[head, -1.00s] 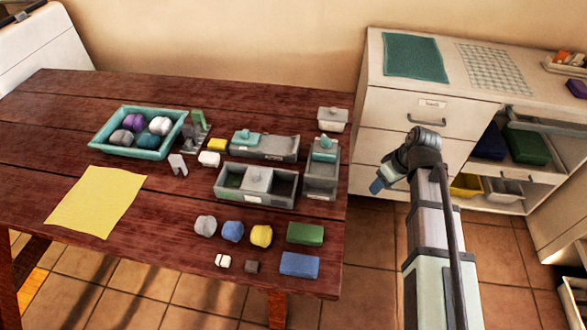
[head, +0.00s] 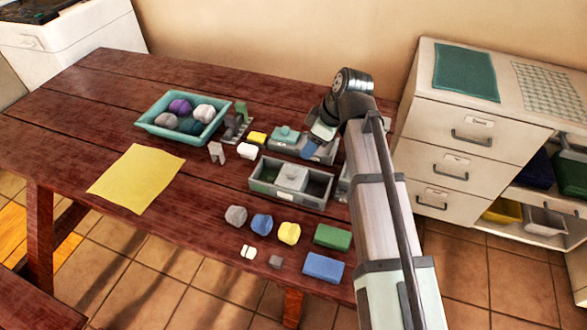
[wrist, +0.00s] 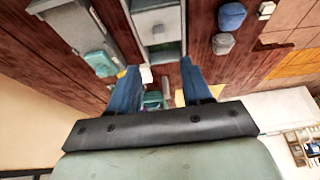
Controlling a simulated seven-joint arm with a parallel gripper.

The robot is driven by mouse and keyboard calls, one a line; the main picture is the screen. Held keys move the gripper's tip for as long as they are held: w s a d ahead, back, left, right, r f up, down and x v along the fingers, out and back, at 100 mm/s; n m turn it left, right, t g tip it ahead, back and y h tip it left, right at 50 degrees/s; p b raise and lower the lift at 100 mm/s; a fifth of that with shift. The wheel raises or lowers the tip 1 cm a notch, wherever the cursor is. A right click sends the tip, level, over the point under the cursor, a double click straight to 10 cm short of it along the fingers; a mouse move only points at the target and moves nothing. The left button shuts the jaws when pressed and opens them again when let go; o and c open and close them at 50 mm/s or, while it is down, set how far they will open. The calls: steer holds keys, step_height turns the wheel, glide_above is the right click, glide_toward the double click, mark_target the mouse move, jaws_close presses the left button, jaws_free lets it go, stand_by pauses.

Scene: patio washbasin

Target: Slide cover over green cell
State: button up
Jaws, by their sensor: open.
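A grey divided box (head: 318,198) stands on the wooden table. Its grey knobbed cover (head: 291,178) sits over the middle, with an open cell on each side. The left cell shows a green floor (head: 263,173). In the wrist view the cover (wrist: 155,20) is at the top, and the green cell (wrist: 163,54) lies just beyond the fingertips.
A third grey box (head: 343,186) is mostly hidden by my arm. A teal tray (head: 150,127) with several balls is at the back left. Several lumps and blocks, including a green block (head: 333,236), lie in front. A yellow sheet (head: 136,178) lies on the left.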

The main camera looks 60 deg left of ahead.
mark_target(292, 171)
steer(key=x, duration=1.3)
steer(key=shift+f, duration=0.1)
jaws_close()
stand_by(0.4)
